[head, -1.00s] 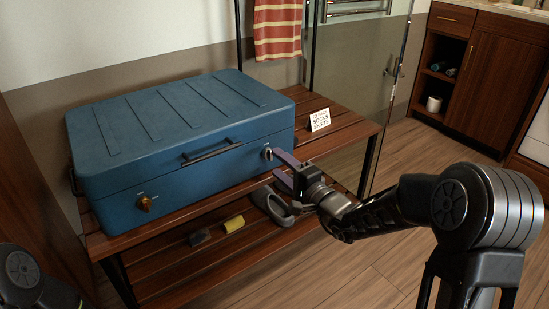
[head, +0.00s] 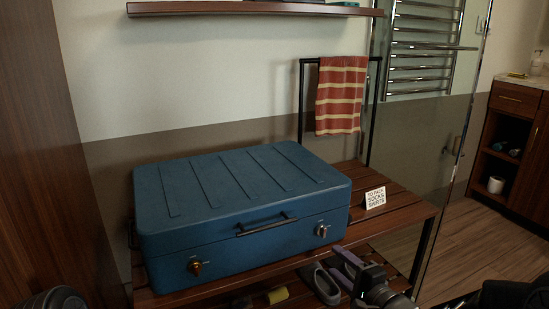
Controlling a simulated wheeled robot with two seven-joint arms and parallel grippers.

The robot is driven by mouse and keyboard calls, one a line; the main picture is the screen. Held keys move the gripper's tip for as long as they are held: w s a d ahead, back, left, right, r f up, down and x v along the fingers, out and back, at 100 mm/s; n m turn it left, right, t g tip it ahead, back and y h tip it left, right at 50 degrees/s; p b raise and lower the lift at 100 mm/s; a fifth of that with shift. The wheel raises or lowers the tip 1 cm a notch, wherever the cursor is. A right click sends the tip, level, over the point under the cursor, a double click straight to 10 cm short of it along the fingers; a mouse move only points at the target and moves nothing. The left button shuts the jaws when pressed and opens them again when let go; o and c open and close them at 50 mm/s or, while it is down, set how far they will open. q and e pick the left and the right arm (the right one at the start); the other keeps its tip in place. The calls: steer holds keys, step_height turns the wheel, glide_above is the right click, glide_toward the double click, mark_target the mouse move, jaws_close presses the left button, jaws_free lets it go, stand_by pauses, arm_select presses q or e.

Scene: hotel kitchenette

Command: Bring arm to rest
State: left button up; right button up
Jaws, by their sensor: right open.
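My right gripper (head: 348,269) is at the bottom of the head view, right of centre, low in front of the bench's right part. Its jaws are open and I see nothing between them. A closed blue suitcase (head: 240,190) lies on the slatted wooden bench (head: 408,212), left of and above my gripper. Its dark handle and two latches face me. My right gripper is apart from the suitcase. A dark part of my left arm (head: 55,302) shows at the bottom left edge, but the left gripper is out of view.
A small sign (head: 375,197) stands on the bench. Grey slippers (head: 318,284) and a yellow item (head: 278,295) sit on the lower shelf. A striped towel (head: 341,95) hangs on a rail behind. A wall shelf (head: 250,9) is above. A glass panel and open floor are at right.

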steer(key=s+a+f+n+g+h, duration=0.1)
steer(key=s+f+n+g+h, duration=0.2)
steer(key=s+f, duration=0.55)
steer(key=s+f+n+g, duration=0.2)
steer(key=s+f+g, duration=0.4)
steer(key=f, duration=0.6)
steer(key=s+a+f+n+g+h, duration=0.1)
steer(key=s+f+n+g+h, duration=0.2)
steer(key=s+f, duration=0.6)
steer(key=s+a+f+n+g+y+p, duration=0.1)
steer(key=s+a+f+n+y, duration=0.3)
steer(key=a, duration=0.4)
arm_select(q)
steer(key=s+d+r+p, duration=0.1)
steer(key=r+p, duration=1.8)
steer(key=s+d+r+g+p, duration=0.1)
steer(key=s+r+p, duration=0.1)
steer(key=r+p, duration=1.7)
steer(key=shift+s+r+m, duration=0.3)
steer(key=shift+r, duration=0.4)
arm_select(e)
steer(key=s+a+r, duration=0.1)
steer(key=s+r, duration=0.2)
steer(key=r, duration=1.5)
steer(key=s+a+r+g, duration=0.1)
steer(key=s+r, duration=0.1)
steer(key=r, duration=1.6)
steer(key=shift+s+n+g+h, duration=0.3)
steer(key=shift+s+n, duration=0.1)
